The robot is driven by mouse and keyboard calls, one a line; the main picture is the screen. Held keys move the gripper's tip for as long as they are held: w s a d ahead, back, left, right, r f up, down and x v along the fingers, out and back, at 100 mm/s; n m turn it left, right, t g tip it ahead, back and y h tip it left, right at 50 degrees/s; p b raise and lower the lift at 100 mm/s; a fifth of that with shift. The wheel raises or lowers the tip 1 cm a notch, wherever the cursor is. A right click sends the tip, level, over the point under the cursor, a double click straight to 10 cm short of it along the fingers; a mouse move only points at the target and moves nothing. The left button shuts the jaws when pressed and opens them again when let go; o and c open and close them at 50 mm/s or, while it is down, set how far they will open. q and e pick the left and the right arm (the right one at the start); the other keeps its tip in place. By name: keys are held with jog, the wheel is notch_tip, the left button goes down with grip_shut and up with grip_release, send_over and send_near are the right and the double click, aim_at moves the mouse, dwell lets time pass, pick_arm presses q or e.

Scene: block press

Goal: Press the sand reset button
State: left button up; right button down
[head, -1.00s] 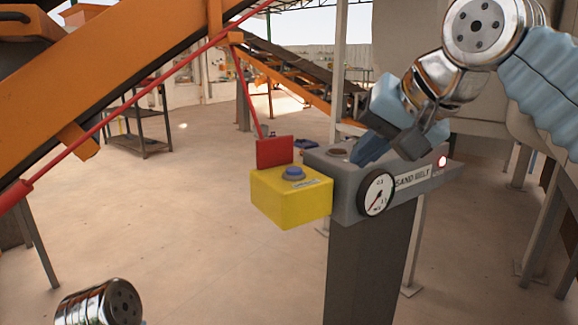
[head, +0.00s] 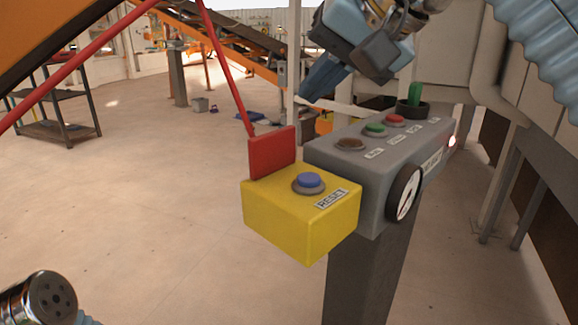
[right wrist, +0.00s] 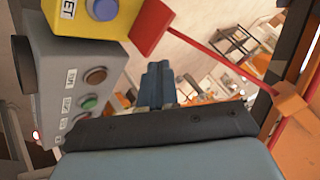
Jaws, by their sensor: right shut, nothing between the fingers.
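The blue reset button (head: 310,181) sits in a grey ring on top of a yellow box (head: 290,222) labelled RESET. The button also shows at the top of the right wrist view (right wrist: 102,9). A red plate (head: 272,153) stands upright at the box's back edge. My right gripper (head: 304,96) is shut and empty, above and behind the box, apart from the button. Its closed fingers show in the right wrist view (right wrist: 158,80), pointing past the red plate. My left gripper is out of view; only part of my left arm shows at the bottom left.
A red bar (head: 228,65) runs up from near the red plate. The floor at left is open.

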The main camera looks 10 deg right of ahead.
jog(key=shift+f, duration=0.1)
send_over(315, 179)
notch_tip(315, 179, down, 6)
jog(key=shift+f, duration=0.1)
jog(key=shift+f+b, duration=0.65)
jog(key=shift+b, duration=0.1)
jog(key=shift+f+b, duration=0.45)
jog(key=shift+f, duration=0.1)
jog(key=shift+f, duration=0.15)
dwell(1.3)
jog(key=shift+f, duration=0.25)
